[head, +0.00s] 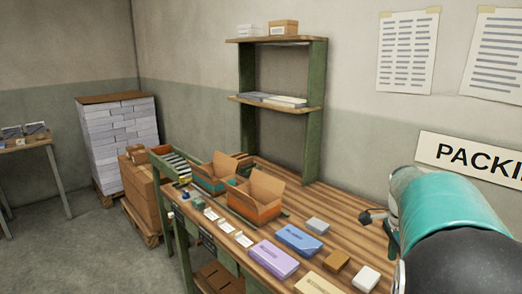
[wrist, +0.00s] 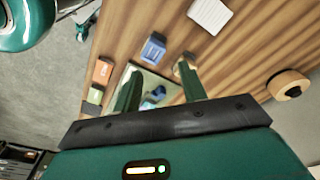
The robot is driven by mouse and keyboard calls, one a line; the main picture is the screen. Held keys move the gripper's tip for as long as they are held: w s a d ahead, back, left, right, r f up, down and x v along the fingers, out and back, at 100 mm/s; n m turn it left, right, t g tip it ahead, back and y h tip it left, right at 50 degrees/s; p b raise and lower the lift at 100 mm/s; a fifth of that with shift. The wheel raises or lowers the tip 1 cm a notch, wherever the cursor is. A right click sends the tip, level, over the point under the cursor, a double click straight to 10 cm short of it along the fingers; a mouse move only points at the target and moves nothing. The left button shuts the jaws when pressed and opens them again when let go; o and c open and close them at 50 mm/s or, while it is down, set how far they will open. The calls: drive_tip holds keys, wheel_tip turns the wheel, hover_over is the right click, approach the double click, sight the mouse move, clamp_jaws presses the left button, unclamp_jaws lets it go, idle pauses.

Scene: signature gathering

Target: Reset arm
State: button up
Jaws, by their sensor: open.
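My gripper (wrist: 160,82) shows in the wrist view with its two green fingers apart and nothing gripped between them. It hangs over the wooden worktable (wrist: 245,45). Past the fingers lies a pale, mirror-like plate (wrist: 168,92) with a small blue item on it, partly hidden by the fingers. In the head view my teal and black arm fills the lower right, close to the wall. The fingers cannot be made out clearly there.
In the wrist view, a blue block (wrist: 153,48), an orange block (wrist: 103,71), a white pad (wrist: 210,14) and a round tan item (wrist: 288,84) lie around. In the head view, open cartons (head: 256,196), a purple box (head: 272,259) and a blue box (head: 299,239) stand below a shelf (head: 275,103).

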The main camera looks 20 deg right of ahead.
drive_tip(key=s+a+r+n+t, duration=0.1)
drive_tip(key=s+a+n+t, duration=0.2)
drive_tip(key=a+n, duration=0.8)
drive_tip(key=s+a+r+n+t+y, duration=0.1)
drive_tip(key=s+a+n+t, duration=0.2)
drive_tip(key=a+n, duration=0.7)
drive_tip(key=s+a, duration=0.2)
drive_tip(key=a, duration=0.8)
drive_tip(key=shift+s+n, duration=0.35)
drive_tip(key=shift+n, duration=0.05)
drive_tip(key=shift+c, duration=0.6)
drive_tip(key=shift+d, duration=0.2)
